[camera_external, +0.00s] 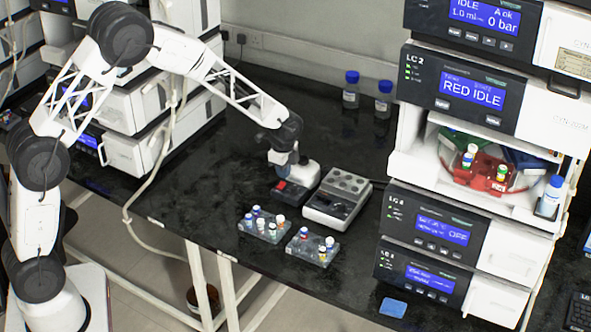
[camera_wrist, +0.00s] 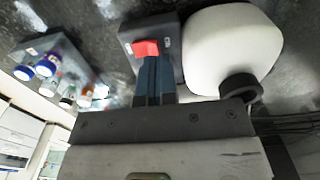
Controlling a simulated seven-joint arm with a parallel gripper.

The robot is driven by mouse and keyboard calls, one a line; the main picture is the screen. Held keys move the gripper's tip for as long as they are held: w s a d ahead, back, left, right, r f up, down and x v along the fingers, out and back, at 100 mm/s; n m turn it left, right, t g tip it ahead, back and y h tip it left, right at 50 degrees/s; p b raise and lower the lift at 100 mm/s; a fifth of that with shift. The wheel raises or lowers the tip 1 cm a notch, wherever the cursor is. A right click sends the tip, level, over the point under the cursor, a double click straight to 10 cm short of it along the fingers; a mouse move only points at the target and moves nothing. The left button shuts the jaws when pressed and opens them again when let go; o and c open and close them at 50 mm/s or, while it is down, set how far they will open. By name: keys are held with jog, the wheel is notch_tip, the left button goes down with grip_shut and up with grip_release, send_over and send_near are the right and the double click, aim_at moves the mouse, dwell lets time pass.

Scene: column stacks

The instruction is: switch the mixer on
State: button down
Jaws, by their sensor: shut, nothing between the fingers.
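A dark switch box (camera_external: 293,194) with a red rocker switch (camera_external: 281,186) sits on the black bench. In the wrist view the red switch (camera_wrist: 145,48) is just beyond my fingertips. A white rounded body with a dark ring (camera_wrist: 232,45), which looks like the mixer, stands right beside the box. My gripper (camera_external: 284,174) points down over the box, its blue fingers (camera_wrist: 150,58) shut together and empty. The tips are at or very near the switch's edge; I cannot tell if they touch. The fingers hide part of the box.
A grey device with round wells (camera_external: 337,198) stands just right of the switch box. Two racks of capped vials (camera_external: 264,227) (camera_external: 313,247) are in front. Instrument stacks (camera_external: 470,90) rise on the right. Two blue-capped bottles (camera_external: 351,90) stand at the back. The bench between is clear.

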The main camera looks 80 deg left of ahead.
jog(key=shift+f, duration=1.2)
dwell(1.1)
jog(key=shift+r, duration=2.5)
jog(key=shift+r, duration=0.1)
